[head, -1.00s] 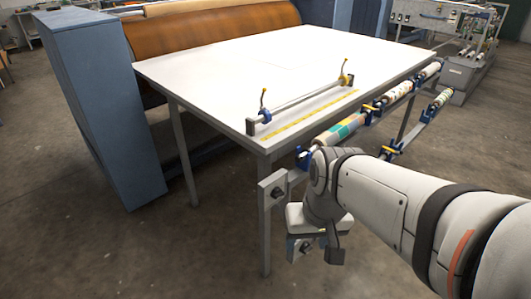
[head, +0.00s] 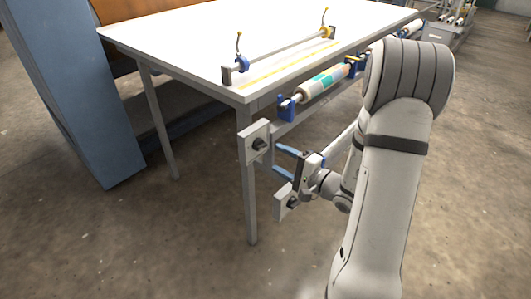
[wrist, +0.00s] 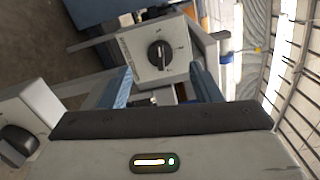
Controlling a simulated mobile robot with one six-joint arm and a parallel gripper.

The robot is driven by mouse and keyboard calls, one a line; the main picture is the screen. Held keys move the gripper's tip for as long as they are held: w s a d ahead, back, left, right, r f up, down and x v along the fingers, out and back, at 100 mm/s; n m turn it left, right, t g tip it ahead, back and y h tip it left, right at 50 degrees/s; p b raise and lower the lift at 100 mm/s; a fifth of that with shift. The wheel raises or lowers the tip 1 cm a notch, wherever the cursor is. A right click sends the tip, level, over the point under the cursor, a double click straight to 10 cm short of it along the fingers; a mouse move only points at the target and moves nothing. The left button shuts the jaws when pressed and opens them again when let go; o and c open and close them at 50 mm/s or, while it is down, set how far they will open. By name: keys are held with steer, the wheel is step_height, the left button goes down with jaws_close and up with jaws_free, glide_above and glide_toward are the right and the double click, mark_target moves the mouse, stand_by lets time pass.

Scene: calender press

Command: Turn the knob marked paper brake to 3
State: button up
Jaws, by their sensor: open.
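Two dark knobs sit on small light-grey plates at the table's near leg. In the head view the upper knob (head: 259,143) is just below the tabletop and the lower knob (head: 292,202) is further down. My gripper (head: 277,160) is open and empty, its blue fingers pointing toward the leg at a height between them. In the wrist view one round knob (wrist: 159,54) with a pale pointer line lies ahead, between and beyond the finger ends, untouched. Its plate has small marks and lettering too small to read. Another knob (wrist: 18,146) shows at the lower left.
The white table (head: 200,45) carries a bar with yellow levers (head: 285,49). A patterned roll (head: 322,84) in blue holders runs along its near side. A blue cabinet (head: 70,95) stands at the left. The floor before the leg is clear.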

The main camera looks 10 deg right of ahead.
mark_target(262, 148)
steer(key=x, duration=0.7)
steer(key=shift+w+d+f+p, duration=0.15)
steer(key=shift+w+p, duration=0.15)
steer(key=shift+w, duration=0.2)
